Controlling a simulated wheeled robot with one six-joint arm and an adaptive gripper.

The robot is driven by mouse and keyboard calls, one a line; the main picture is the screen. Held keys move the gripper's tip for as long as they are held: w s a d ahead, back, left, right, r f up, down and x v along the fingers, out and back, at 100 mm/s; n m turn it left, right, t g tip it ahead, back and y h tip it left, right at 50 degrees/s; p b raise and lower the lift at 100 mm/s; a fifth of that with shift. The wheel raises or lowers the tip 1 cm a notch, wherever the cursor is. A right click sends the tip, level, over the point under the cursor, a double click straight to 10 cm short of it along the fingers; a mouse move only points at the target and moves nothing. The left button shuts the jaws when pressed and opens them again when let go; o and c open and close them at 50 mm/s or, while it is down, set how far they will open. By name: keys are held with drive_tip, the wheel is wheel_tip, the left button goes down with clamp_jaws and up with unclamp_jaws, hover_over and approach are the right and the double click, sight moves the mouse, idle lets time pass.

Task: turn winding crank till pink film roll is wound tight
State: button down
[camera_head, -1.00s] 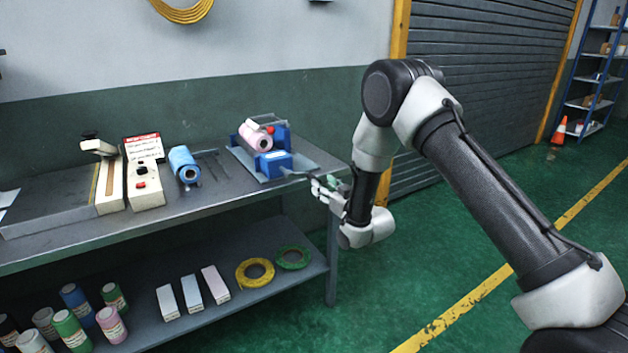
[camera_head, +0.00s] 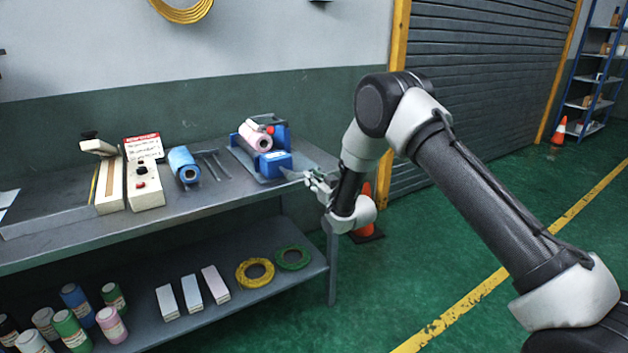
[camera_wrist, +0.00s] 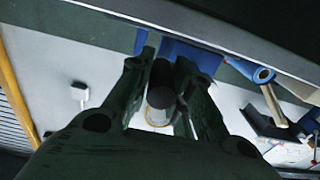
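The blue winder (camera_head: 278,165) stands at the right end of the bench with the pink film roll (camera_head: 257,138) mounted on it. How tight the roll is cannot be told. The crank sticks out on the winder's right side, towards my gripper (camera_head: 318,184). In the wrist view the crank's dark round handle (camera_wrist: 162,82) lies between the fingers of my gripper (camera_wrist: 164,68), which look closed around it. Part of the crank arm is hidden by the fingers.
The lower shelf holds bottles, boxes and tape rings. An orange cone (camera_head: 366,215) stands behind my wrist; the green floor at right is clear.

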drive_tip(key=shift+f, duration=0.1)
idle(0.3)
drive_tip(key=shift+s+a+f+m, duration=0.15)
drive_tip(key=shift+f+m, duration=0.5)
drive_tip(key=shift+m, duration=0.65)
drive_tip(key=s+a+f+m, duration=0.1)
drive_tip(key=s+a+m, duration=0.2)
drive_tip(key=m, duration=0.7)
drive_tip(key=s+a+f+m, duration=0.1)
drive_tip(key=s+a+m, duration=0.2)
drive_tip(key=a+m, duration=0.3)
drive_tip(key=shift+f+m, duration=0.35)
drive_tip(key=shift+m, duration=2.25)
